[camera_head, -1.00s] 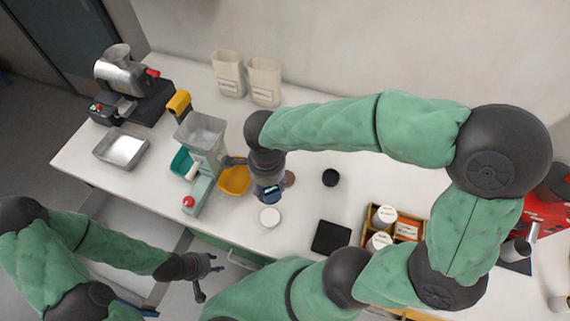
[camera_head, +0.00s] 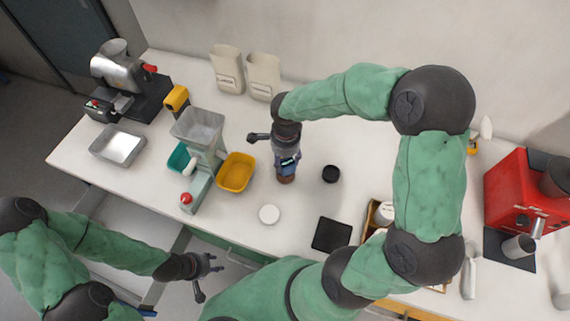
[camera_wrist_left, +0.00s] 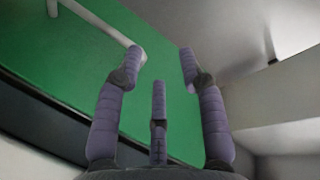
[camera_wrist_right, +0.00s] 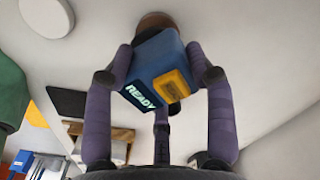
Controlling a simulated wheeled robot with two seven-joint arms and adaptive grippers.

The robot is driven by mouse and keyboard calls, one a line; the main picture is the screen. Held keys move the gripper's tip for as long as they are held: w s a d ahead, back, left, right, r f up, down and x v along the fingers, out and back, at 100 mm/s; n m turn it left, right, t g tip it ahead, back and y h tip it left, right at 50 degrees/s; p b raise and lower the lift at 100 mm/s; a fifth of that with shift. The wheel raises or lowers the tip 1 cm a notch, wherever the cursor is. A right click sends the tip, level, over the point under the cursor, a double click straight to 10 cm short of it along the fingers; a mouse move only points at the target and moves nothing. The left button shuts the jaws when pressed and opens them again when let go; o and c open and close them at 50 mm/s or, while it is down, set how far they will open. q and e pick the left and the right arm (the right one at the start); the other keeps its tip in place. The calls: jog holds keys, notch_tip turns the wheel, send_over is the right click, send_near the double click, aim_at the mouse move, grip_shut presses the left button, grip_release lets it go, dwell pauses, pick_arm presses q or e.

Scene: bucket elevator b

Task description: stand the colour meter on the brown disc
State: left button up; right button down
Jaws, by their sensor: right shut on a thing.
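The colour meter is a blue box with a lit "READY" display and a yellow patch, seen in the right wrist view (camera_wrist_right: 153,75). It also shows in the head view (camera_head: 288,164). My right gripper (camera_wrist_right: 160,78) is shut on it, its fingers along both sides. The brown disc (camera_head: 286,179) lies on the bench just under the meter and is partly covered; its edge shows beyond the meter in the right wrist view (camera_wrist_right: 155,21). I cannot tell whether meter and disc touch. My left gripper (camera_head: 207,267) is open and empty in front of the bench.
A yellow bin (camera_head: 236,172) and the bucket elevator (camera_head: 200,150) stand left of the meter. A white disc (camera_head: 269,214) and a black pad (camera_head: 332,234) lie nearer the front. A red machine (camera_head: 520,195) stands far right.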

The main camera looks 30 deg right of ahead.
aim_at(285, 164)
jog(key=shift+d+f, duration=0.1)
jog(key=shift+f, duration=1.45)
jog(key=shift+b, duration=0.3)
jog(key=shift+f, duration=0.15)
jog(key=shift+c, duration=2.1)
grip_release()
jog(key=shift+w+r, duration=0.1)
jog(key=shift+r, duration=0.35)
jog(key=r+p, duration=0.2)
jog(key=r, duration=0.9)
jog(key=shift+s+r, duration=0.15)
jog(key=shift+s, duration=0.05)
